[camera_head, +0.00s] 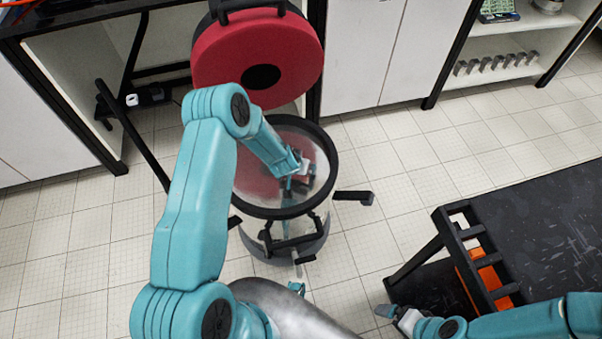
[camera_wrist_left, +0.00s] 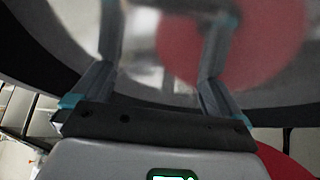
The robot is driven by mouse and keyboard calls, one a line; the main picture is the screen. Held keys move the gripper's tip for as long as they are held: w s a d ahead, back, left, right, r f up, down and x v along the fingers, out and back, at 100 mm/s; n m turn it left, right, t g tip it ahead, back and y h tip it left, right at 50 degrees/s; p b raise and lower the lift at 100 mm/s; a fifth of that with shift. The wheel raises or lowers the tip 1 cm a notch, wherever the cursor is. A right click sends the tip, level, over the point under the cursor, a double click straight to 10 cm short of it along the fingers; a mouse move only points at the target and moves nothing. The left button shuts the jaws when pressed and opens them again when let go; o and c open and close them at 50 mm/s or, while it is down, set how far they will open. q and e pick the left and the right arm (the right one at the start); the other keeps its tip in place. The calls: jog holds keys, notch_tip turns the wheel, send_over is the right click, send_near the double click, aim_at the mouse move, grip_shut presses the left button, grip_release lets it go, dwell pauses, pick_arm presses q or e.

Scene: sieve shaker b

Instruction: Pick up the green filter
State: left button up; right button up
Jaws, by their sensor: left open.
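I cannot make out a green filter in either view. My left gripper (camera_head: 297,182) reaches into the mouth of the round drum (camera_head: 330,225), whose red lid (camera_head: 222,48) stands open behind it. In the left wrist view, the two fingers of my left gripper (camera_wrist_left: 163,45) are spread apart with nothing seen between them. Beyond them are the drum's blurred pale interior and a red round patch (camera_wrist_left: 245,40). The drum floor is mostly hidden by my arm and gripper. My right gripper (camera_head: 395,313) is low at the right, away from the drum; its jaws are too small to judge.
A black-topped table (camera_head: 555,225) with a slatted black end stands at the right, with orange beneath it. White cabinets (camera_head: 365,50) and open shelves (camera_head: 500,72) line the back. Tiled floor (camera_head: 400,165) lies clear between the drum and the table.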

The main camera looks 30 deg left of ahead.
pick_arm(q)
jog(key=x, duration=0.5)
jog(key=shift+w+a+f+b, duration=0.1)
jog(key=shift+w+f+b, duration=0.1)
jog(key=shift+b, duration=0.1)
jog(key=shift+s+r, duration=0.1)
jog(key=shift+c, duration=0.3)
jog(key=c, duration=1.2)
